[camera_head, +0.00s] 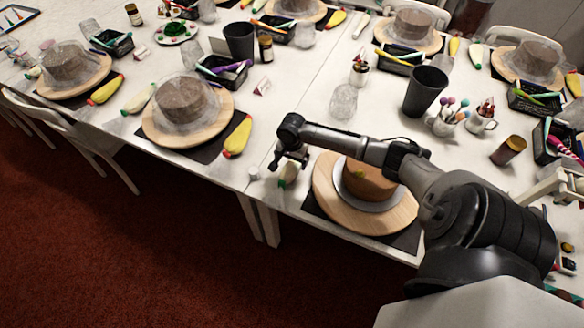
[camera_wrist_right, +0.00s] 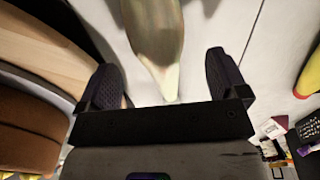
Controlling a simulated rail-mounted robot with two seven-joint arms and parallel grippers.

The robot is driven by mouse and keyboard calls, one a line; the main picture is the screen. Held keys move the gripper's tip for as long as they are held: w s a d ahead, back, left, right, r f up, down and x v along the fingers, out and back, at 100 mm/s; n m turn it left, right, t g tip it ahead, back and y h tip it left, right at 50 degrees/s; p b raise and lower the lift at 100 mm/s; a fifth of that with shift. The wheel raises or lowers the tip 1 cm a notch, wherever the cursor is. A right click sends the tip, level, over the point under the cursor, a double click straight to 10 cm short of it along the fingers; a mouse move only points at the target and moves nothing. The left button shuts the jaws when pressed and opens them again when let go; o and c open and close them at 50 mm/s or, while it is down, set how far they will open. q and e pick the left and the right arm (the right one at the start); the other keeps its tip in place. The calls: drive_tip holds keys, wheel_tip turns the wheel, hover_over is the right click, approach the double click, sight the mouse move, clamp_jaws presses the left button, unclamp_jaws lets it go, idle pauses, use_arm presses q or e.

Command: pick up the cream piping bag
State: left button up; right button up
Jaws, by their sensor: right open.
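The cream piping bag (camera_head: 289,173) lies on the white table just left of the near cake turntable, partly hidden under my right gripper (camera_head: 290,158) in the head view. In the right wrist view the bag (camera_wrist_right: 155,40) is pale cream and greenish, with its narrow tip pointing toward the gripper's palm. My right gripper (camera_wrist_right: 165,78) is open, with one finger on each side of the bag and a visible gap on both sides. I cannot tell how high the fingers are above the table. My left gripper is not in view.
A round wooden turntable (camera_head: 330,200) with a brown cake (camera_head: 368,180) stands close beside the bag. A small white cap-like object (camera_head: 254,173) lies left of it. A yellow piping bag (camera_head: 238,137) lies further left. A dark cup (camera_head: 424,92) and a brown jar (camera_head: 508,151) stand behind.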

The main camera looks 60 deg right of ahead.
sight(292, 163)
wheel_tip(292, 163, down, 5)
drive_tip(key=shift+b, duration=0.8)
drive_tip(key=shift+r, duration=0.1)
drive_tip(key=c, duration=0.7)
